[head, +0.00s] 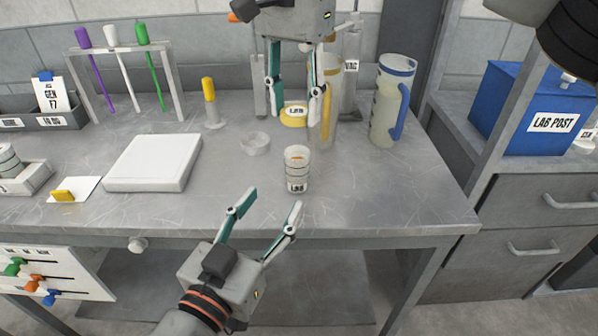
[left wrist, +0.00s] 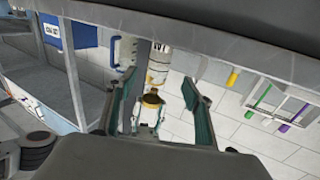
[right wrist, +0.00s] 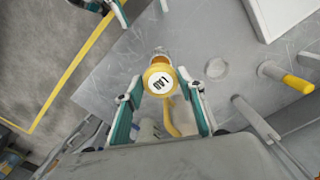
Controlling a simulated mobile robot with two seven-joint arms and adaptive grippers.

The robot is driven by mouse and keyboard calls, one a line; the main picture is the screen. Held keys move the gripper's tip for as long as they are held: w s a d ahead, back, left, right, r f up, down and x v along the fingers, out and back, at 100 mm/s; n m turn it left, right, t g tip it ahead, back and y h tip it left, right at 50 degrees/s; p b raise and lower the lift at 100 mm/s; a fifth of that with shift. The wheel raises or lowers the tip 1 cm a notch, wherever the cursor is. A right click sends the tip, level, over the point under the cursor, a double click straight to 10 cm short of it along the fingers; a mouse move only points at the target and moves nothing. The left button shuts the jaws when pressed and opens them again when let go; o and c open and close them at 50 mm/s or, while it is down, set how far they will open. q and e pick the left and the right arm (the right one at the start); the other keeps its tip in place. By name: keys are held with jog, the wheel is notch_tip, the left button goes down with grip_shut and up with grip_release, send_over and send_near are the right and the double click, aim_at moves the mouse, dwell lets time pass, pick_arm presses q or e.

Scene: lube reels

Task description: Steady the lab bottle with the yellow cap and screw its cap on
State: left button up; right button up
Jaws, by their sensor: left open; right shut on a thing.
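The lab bottle (head: 297,172) stands upright and uncapped near the table's front edge. It is clear, with dark bands and a label low on its front. My right gripper (head: 295,112) comes down from the top of the head view, shut on the yellow cap (head: 293,118).
A clear jug with a yellow handle (head: 329,105) stands close behind my right gripper. A blue-handled jug (head: 391,102) is further right. A small clear dish (head: 255,143), a yellow-topped tube (head: 210,100) and a white flat box (head: 152,163) lie to the left.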

aim_at(292, 174)
pick_arm(q)
jog(key=x, duration=1.2)
grip_shut()
pick_arm(e)
jog(key=shift+f, duration=2.55)
